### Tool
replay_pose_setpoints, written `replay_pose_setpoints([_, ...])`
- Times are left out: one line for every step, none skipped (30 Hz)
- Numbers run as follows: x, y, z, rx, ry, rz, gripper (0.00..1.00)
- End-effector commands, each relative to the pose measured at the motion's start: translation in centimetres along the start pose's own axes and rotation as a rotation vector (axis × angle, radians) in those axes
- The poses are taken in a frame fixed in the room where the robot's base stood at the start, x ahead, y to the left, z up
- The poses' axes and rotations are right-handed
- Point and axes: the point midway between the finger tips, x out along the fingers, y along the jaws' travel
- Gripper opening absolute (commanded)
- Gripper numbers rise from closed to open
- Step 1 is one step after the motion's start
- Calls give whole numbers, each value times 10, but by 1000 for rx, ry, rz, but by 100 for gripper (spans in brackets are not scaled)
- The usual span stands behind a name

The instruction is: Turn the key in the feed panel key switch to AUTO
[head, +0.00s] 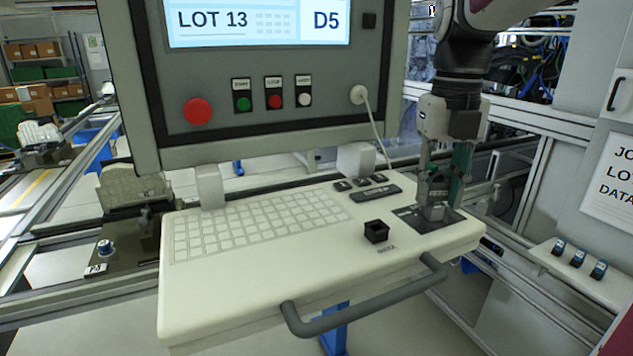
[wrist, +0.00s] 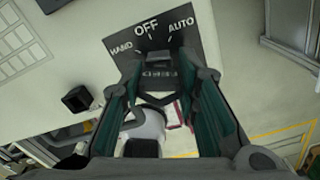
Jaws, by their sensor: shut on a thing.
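The feed panel key switch has a dark plate (head: 450,221) at the right end of the light console. In the wrist view the plate (wrist: 150,44) shows HAND at left, OFF in the middle and AUTO at right, with white tick marks. My gripper (head: 438,198) is over the plate, pointing down, with its green-sided fingers on either side of the key (wrist: 160,73). The gripper is shut on the key, whose dark part with small lettering shows between the fingertips. The fingers hide much of the key and switch. I cannot tell which mark the key points to.
A black square socket (head: 376,231) stands left of the switch. Small black buttons (head: 375,193) lie behind it, and a keyboard (head: 260,222) is further left. A grey handle (head: 370,300) runs along the console front. The screen panel (head: 260,136) rises behind.

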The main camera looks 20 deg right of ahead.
Motion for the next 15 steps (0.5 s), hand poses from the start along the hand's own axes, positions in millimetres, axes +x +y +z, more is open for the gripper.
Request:
replay_pose_setpoints([0, 2, 4, 0, -13, 2, 2])
replay_pose_setpoints([0, 2, 4, 2, -12, 2, 2])
replay_pose_setpoints([0, 2, 4, 5, -12, 2, 2])
replay_pose_setpoints([0, 2, 3, 7, -11, 2, 2])
replay_pose_setpoints([0, 2, 3, 9, -11, 2, 2])
replay_pose_setpoints([0, 2, 3, 11, -10, 2, 2])
replay_pose_setpoints([0, 2, 3, 13, -10, 2, 2])
replay_pose_setpoints([0, 2, 2, 15, -10, 2, 2])
replay_pose_setpoints([0, 2, 2, 18, -10, 2, 2])
replay_pose_setpoints([1, 2, 2, 20, -10, 2, 2])
replay_pose_setpoints([1, 2, 2, 22, -9, 2, 2])
replay_pose_setpoints([1, 2, 1, 25, -9, 2, 2])
replay_pose_setpoints([1, 2, 1, 27, -8, 2, 2])
replay_pose_setpoints([1, 2, 0, 29, -8, 2, 2])
replay_pose_setpoints([1, 1, 1, 31, -7, 2, 2])
